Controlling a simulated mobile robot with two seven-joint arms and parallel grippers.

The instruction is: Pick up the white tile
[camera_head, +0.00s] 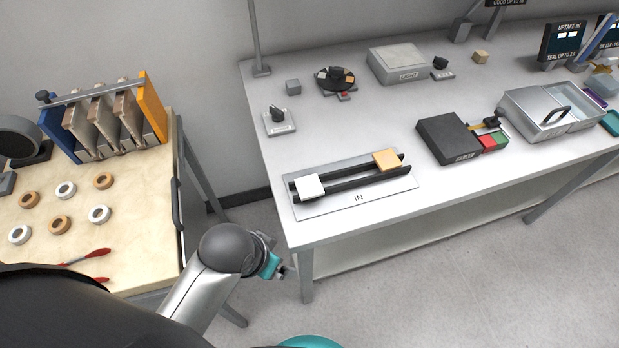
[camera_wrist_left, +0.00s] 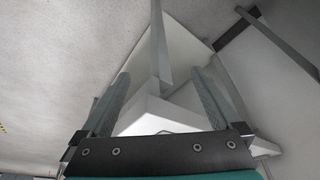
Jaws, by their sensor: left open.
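The white tile (camera_head: 309,186) lies at the left end of two dark rails on a grey plate (camera_head: 345,205) marked IN, at the front left of the grey table. A tan tile (camera_head: 386,159) sits at the right end of the same rails. My left gripper (camera_head: 285,271) is below and left of the white tile in the head view, off the table's front left corner and apart from the tile. In the left wrist view its two fingers (camera_wrist_left: 162,88) are spread with nothing gripped. I cannot make out the tile in that view. My right gripper is not in view.
The grey table's front left leg (camera_head: 306,276) stands close to my left gripper. A black box (camera_head: 448,139) and a metal bin (camera_head: 540,112) stand right of the rails. A knob box (camera_head: 279,121) is behind them. A wooden table (camera_head: 130,200) with several rings is at left.

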